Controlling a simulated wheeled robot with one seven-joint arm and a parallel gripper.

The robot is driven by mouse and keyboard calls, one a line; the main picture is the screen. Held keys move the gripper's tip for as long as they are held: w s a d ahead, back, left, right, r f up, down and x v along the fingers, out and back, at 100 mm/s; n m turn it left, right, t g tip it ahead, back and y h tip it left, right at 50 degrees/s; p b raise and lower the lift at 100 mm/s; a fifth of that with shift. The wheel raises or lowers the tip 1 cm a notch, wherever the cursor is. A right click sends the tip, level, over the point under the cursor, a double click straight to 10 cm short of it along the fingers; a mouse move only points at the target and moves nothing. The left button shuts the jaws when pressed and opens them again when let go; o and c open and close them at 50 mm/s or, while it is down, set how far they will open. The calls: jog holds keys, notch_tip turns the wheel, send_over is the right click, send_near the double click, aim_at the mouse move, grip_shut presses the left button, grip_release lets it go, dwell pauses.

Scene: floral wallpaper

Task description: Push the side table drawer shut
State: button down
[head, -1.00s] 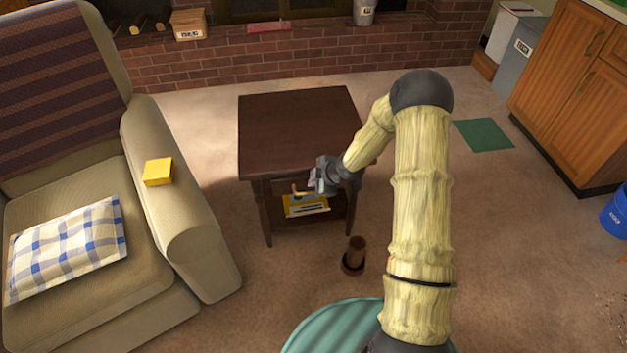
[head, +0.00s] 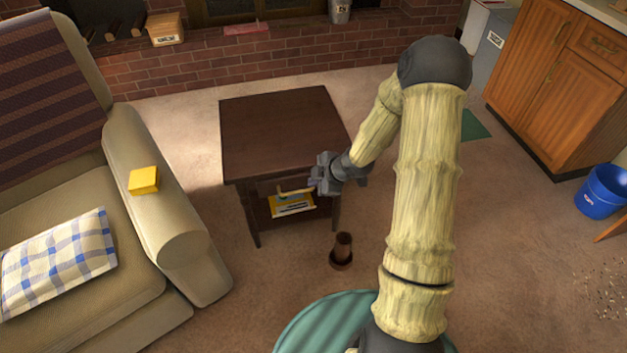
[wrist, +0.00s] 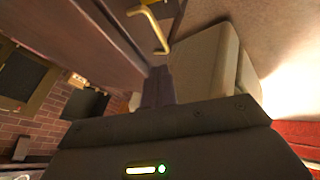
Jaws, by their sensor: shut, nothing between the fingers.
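The side table (head: 280,130) is dark brown wood and stands on the carpet in the head view. Its drawer, under the top on the near side, has a brass handle (head: 293,190), which also shows in the wrist view (wrist: 153,30). My gripper (head: 314,184) is shut and empty, at the right part of the drawer front, just right of the handle. In the wrist view its dark fingers (wrist: 158,85) are close to the wood. I cannot tell whether they touch it. My gripper partly hides the drawer, and how far it stands out is unclear.
A yellow item (head: 292,205) lies on the table's lower shelf. A brown cylindrical object (head: 343,247) stands on the floor before the table. An armchair (head: 165,215) with a yellow box (head: 144,180) is at left. A teal round surface (head: 310,325) is near me.

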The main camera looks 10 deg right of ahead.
jog(key=c, duration=1.8)
grip_release()
jog(key=shift+c, duration=0.2)
jog(key=o, duration=0.3)
jog(key=shift+d+f+b, duration=0.1)
jog(key=shift+f+b, duration=0.25)
jog(key=shift+f, duration=0.05)
jog(key=shift+o, duration=0.3)
jog(key=f+n+b, duration=0.1)
jog(key=f, duration=0.1)
jog(key=d+f+n+t+y+b, duration=0.1)
jog(key=b, duration=0.1)
jog(key=w+f+n+y+b, duration=0.1)
jog(key=f, duration=0.1)
jog(key=shift+w+d+f+t, duration=0.1)
jog(key=shift+d+f+t, duration=0.2)
jog(key=shift+t, duration=0.1)
jog(key=n+t+y+b, duration=0.2)
jog(key=n+y+b, duration=0.15)
jog(key=b, duration=0.25)
send_near(298, 191)
notch_tip(298, 191, down, 3)
jog(key=s+d+f+n+t+y+b, duration=0.3)
jog(key=s+d+n+t+y+b, duration=0.1)
jog(key=s+d+n+b, duration=0.1)
jog(key=shift+s+d+f+b, duration=0.3)
jog(key=shift+b, duration=0.1)
jog(key=shift+w+n, duration=0.1)
jog(key=shift+n, duration=0.15)
